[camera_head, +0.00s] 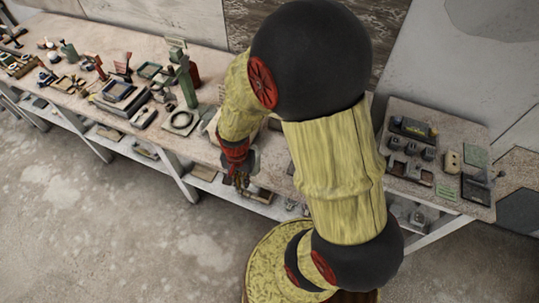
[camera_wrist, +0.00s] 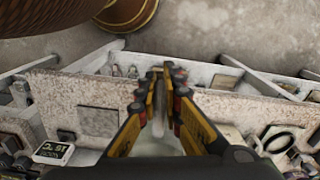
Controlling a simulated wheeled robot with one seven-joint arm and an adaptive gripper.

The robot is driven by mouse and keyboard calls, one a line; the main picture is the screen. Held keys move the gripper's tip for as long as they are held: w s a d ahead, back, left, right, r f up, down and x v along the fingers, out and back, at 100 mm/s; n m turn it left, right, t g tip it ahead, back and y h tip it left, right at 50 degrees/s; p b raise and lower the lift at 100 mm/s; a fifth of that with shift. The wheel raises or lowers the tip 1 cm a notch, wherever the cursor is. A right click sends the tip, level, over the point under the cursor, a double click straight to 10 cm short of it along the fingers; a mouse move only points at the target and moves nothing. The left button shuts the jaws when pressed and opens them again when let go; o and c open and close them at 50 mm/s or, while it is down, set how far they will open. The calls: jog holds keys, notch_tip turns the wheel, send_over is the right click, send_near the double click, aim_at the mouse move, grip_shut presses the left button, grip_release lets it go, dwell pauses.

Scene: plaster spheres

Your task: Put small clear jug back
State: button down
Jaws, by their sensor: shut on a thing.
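My gripper (camera_head: 240,181) hangs at the front edge of the workbench, at the end of my bent arm. In the wrist view my gripper (camera_wrist: 160,80) has its two yellow and black fingers close together, shut on a thin, pale, see-through thing (camera_wrist: 159,115). This looks like the small clear jug, but the fingers hide most of it and its outline is unclear. In the wrist view the gripper is over the bench's front edge, with the lower shelf beyond. My arm hides part of the bench in the head view.
The long workbench (camera_head: 215,152) is crowded with tools, frames and a green stand (camera_head: 187,86) on the left. The right end holds a dark tray (camera_head: 411,172) and small blocks. Small glassy items (camera_wrist: 132,72) stand on the lower shelf. The floor (camera_head: 90,225) in front is clear.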

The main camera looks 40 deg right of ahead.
aim_at(257, 167)
jog(key=shift+m, duration=0.4)
jog(key=d+f, duration=0.1)
jog(key=d, duration=0.2)
jog(key=w+d+f, duration=0.1)
jog(key=d, duration=0.1)
jog(key=w+d+f, duration=0.1)
jog(key=d+f, duration=0.1)
jog(key=d, duration=0.1)
jog(key=shift+w+d, duration=0.25)
jog(key=shift+d, duration=0.1)
jog(key=d+f, duration=0.1)
jog(key=w+d+f, duration=0.1)
jog(key=f, duration=0.1)
jog(key=d+f+b, duration=0.1)
jog(key=shift+w+d+f, duration=0.25)
jog(key=shift+w+f, duration=0.05)
jog(key=shift+w, duration=0.1)
jog(key=shift+w+d+f, duration=0.15)
jog(key=shift+d+f, duration=0.25)
jog(key=shift+f, duration=1.6)
jog(key=shift+b, duration=0.3)
jog(key=shift+f, duration=0.2)
jog(key=c, duration=2)
grip_release()
